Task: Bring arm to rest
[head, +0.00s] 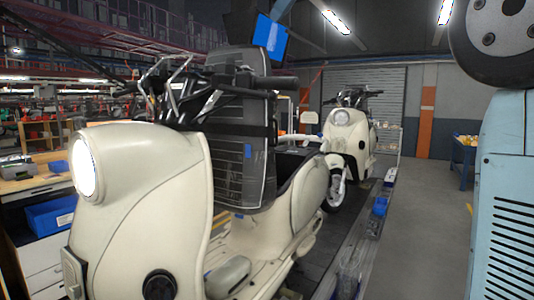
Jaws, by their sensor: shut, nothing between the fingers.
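My gripper does not show in the head view, so its fingers and their place cannot be seen. A cream scooter (140,203) stands upright close in front, filling the left and middle of the view. Its round headlight (84,167) is lit, and its dark handlebars (255,85) stick out toward the right. A dark ribbed panel or case (240,160) with a small blue tag rises behind the front shield. I cannot tell how it is fixed.
A second cream scooter (349,137) stands farther back on the dark conveyor (330,232). A workbench (32,182) with a blue bin (52,215) is at left. The grey floor (425,220) right of the conveyor is clear.

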